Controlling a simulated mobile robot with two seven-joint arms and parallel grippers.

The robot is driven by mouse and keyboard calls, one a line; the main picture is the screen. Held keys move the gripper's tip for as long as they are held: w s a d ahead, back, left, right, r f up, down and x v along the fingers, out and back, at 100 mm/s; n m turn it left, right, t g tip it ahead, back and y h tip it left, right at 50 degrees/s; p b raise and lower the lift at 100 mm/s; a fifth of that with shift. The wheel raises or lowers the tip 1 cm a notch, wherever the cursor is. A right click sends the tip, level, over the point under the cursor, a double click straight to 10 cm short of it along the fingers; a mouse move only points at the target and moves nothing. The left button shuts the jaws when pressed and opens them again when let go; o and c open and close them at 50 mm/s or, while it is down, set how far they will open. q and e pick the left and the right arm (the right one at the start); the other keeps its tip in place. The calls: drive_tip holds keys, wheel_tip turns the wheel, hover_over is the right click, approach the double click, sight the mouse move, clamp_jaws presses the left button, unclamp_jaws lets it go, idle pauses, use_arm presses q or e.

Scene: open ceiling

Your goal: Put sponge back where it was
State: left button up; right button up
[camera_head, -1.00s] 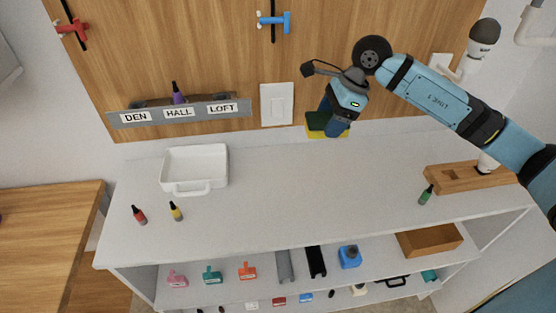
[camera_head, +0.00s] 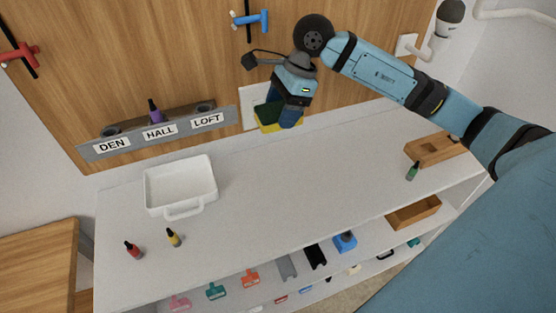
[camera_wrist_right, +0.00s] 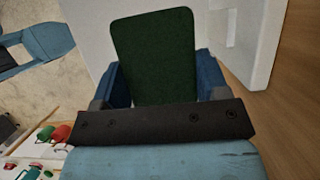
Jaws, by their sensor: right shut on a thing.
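The sponge is yellow with a dark green top. In the head view the sponge (camera_head: 268,115) is at the back of the white counter, in front of the wooden wall panel. My right gripper (camera_head: 281,119) is shut on it from the right side. In the right wrist view the green face of the sponge (camera_wrist_right: 155,60) sits between the two blue fingers (camera_wrist_right: 160,88). I cannot tell whether the sponge touches the counter. My left gripper is not in view.
A white tray (camera_head: 149,193) stands on the counter at left, with a red bottle (camera_head: 133,250) and a yellow bottle (camera_head: 174,238) before it. A labelled rack (camera_head: 185,131) and a white switch plate (camera_head: 248,93) are on the panel. The counter's middle is clear.

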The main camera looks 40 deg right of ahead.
hover_over(276, 169)
drive_tip(key=d, duration=0.1)
drive_tip(key=f, duration=1.1)
drive_tip(key=shift+s+d+f+p, duration=0.2)
drive_tip(key=shift+f+p, duration=0.05)
drive_tip(key=shift+p, duration=0.15)
drive_tip(key=shift+f, duration=2.5)
drive_tip(key=o, duration=0.8)
